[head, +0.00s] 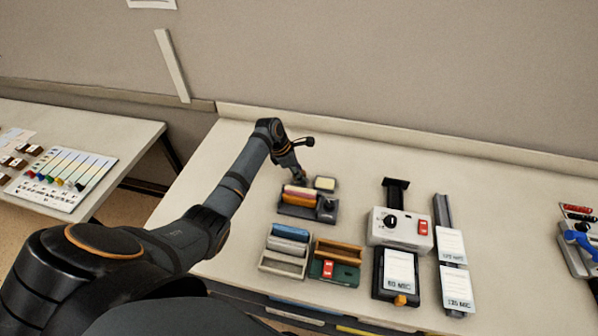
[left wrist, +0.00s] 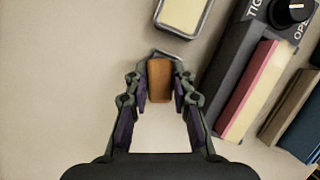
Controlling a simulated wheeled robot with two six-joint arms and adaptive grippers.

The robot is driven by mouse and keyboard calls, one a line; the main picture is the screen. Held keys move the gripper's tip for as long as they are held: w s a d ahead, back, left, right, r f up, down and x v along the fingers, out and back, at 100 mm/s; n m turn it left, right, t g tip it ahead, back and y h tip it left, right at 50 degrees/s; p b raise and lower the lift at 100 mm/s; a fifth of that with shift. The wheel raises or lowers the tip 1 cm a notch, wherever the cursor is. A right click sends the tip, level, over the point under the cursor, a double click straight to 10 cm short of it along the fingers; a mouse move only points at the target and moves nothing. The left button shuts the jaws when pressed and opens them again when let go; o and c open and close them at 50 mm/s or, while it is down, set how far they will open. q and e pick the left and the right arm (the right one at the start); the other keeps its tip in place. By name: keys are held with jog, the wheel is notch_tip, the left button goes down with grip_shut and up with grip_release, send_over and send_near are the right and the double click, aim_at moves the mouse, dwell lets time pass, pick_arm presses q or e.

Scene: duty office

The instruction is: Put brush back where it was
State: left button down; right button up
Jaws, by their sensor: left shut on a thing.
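My left gripper (head: 299,178) reaches down behind the dark holder on the bench. In the left wrist view its fingers (left wrist: 160,90) are shut on the brush (left wrist: 160,80), an orange-brown block lying lengthwise between them. I cannot tell whether the brush touches the bench. A tin with a cream pad (head: 325,183) is just ahead of the brush; it also shows in the left wrist view (left wrist: 183,14). In the head view the brush is hidden by the gripper. My right gripper is out of view.
The dark holder (head: 300,213) with coloured blocks and a knob is close to the gripper's right in the left wrist view (left wrist: 228,85). Nearer stand a pale tray (head: 268,264) and a green tray (head: 318,273). A white control box (head: 405,236) stands right. Bare bench lies left of the gripper.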

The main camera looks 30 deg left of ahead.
pick_arm(q)
jog(key=c, duration=1.1)
grip_release()
jog(key=shift+f, duration=0.15)
jog(key=shift+c, duration=0.2)
jog(key=b+v, duration=0.2)
jog(key=v, duration=1)
jog(key=shift+r, duration=0.35)
jog(key=shift+f, duration=0.1)
